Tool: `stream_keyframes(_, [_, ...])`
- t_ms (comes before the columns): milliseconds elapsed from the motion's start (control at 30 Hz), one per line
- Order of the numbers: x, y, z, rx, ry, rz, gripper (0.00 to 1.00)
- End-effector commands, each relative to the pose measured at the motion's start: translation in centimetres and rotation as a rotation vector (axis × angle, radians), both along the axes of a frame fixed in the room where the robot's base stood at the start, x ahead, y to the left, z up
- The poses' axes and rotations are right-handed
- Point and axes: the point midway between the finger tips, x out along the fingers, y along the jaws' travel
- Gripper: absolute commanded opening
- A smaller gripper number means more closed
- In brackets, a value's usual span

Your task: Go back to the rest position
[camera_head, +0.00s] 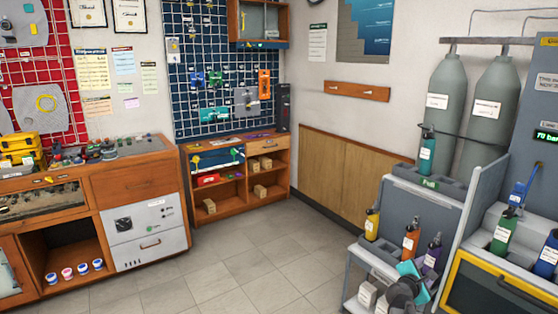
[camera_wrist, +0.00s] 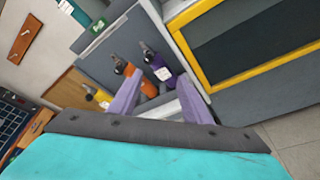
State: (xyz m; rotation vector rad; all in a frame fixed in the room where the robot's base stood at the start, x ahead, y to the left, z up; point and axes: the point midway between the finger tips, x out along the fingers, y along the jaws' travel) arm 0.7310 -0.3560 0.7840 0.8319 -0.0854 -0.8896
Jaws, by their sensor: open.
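My gripper (camera_wrist: 160,82) shows in the wrist view with its two pale purple fingers spread apart and nothing held between them. A wide teal part of my gripper with a dark edge fills the bottom of that view. In the head view, my teal and dark gripper (camera_head: 410,284) is at the lower right, in front of the small bottle rack. An orange bottle (camera_wrist: 140,80) and a purple bottle (camera_wrist: 160,70) appear beyond the fingers. I cannot tell the exact gap between the fingers and the bottles.
The rack also holds a yellow bottle (camera_head: 372,220); a teal bottle (camera_head: 427,152) stands above. A green bottle (camera_head: 503,233) sits on the yellow-framed bench (camera_head: 490,262) at right. Grey cylinders (camera_head: 443,95) stand behind. A wooden workbench (camera_head: 140,185) is at left. The tiled floor (camera_head: 240,270) between is clear.

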Motion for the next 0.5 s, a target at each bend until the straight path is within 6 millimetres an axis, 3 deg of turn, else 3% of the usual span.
stream_keyframes(33, [-0.1,1.3,-1.9,0.027,0.017,0.005,0.44])
stream_keyframes(267, [-1.8,6.0,-9.9,0.173,0.075,-0.014,0.44])
stream_keyframes(500, [-5.3,10.8,-18.0,0.345,0.133,-0.083,0.44])
